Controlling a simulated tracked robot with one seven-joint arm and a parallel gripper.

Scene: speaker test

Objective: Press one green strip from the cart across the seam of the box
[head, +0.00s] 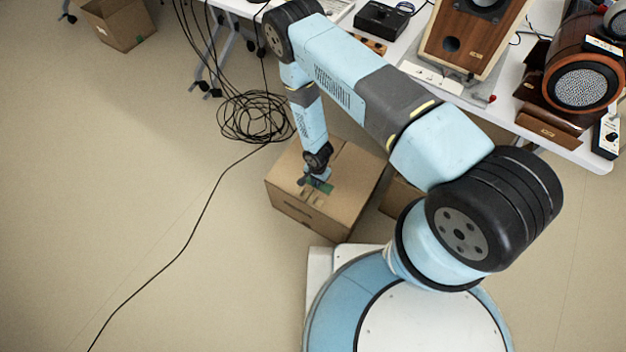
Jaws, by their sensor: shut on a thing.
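A closed brown cardboard box (350,205) stands on the floor in the middle of the head view. Part of its top is hidden by my arm. My gripper (315,182) points down at the box top and is shut on a green strip (325,187). The strip lies low, at or just above the box top near its front edge. I cannot tell whether it touches the cardboard or crosses the seam. I cannot make out a cart with other strips.
A white table (560,140) at the upper right carries a wooden speaker (468,35) and a round-faced speaker (583,88). A black cable coil (255,117) lies left of the box. An open carton (118,22) stands at the upper left. The left floor is mostly clear.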

